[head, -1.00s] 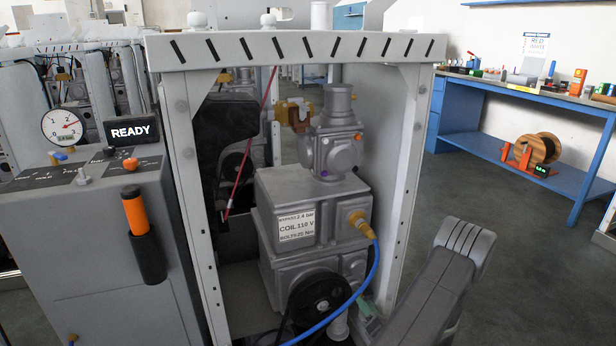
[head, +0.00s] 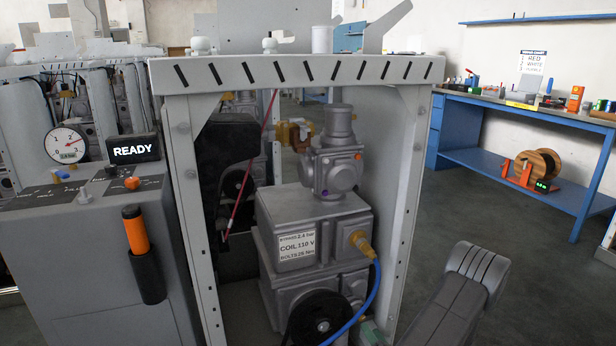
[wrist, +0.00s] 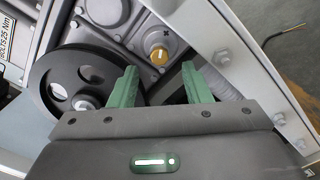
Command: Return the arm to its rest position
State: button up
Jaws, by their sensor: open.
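My gripper (wrist: 160,88) shows in the wrist view with two green fingers spread apart and nothing between them. Beyond the fingertips is a grey housing with a round brass fitting (wrist: 158,55). A black pulley wheel (wrist: 85,85) is close to the left finger. In the head view my grey arm (head: 455,295) is at the lower right, beside the right post of the dispenser frame (head: 300,72). The gripper itself is mostly hidden there, low behind that post. Inside the frame is the grey valve unit (head: 315,235) with a label reading COIL 110 V.
The frame's right rail (wrist: 225,55) with bolts runs close to the right finger. A blue hose (head: 372,290) hangs from a brass connector. A console (head: 85,260) with a READY display (head: 133,149) stands left. A blue workbench (head: 510,115) stands at the right, with open floor before it.

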jog(key=p+v, duration=0.2)
jog(key=v, duration=0.7)
jog(key=b+x, duration=0.3)
jog(key=x, duration=1)
jog(key=shift+w+a, duration=0.1)
jog(key=shift+w+n+b, duration=0.15)
jog(key=shift+n+b, duration=0.15)
jog(key=n+b, duration=0.1)
jog(key=n, duration=0.4)
jog(key=shift+n, duration=0.3)
jog(key=n+b, duration=0.1)
jog(key=n, duration=0.5)
jog(key=shift+a, duration=0.1)
send_near(362, 319)
jog(key=shift+p+x, duration=0.4)
jog(key=shift+x, duration=0.9)
